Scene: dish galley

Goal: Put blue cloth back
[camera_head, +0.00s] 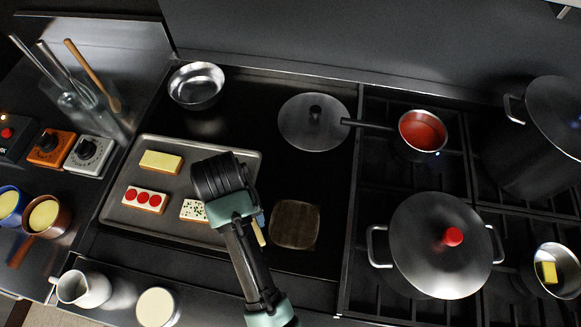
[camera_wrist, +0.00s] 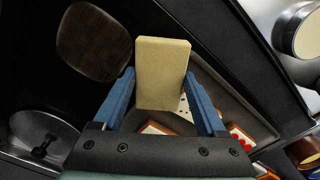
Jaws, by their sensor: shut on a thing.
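My gripper (camera_head: 256,222) is over the right side of the metal tray (camera_head: 112,208). In the wrist view its two blue fingers (camera_wrist: 160,92) are shut on a pale tan block (camera_wrist: 161,62), one finger on each side. In the head view only a thin yellowish edge of the tan block (camera_head: 260,234) shows beside the gripper; my arm hides the rest. I cannot make out a blue cloth in either view.
The tray holds several topped slices. A dark brown square board (camera_head: 295,225) lies right of my gripper. A flat lid (camera_head: 314,122) and steel bowl (camera_head: 196,86) are behind. A lidded pot (camera_head: 442,250) and red-filled saucepan (camera_head: 422,133) stand right. A white-topped jar (camera_head: 157,307) stands in front.

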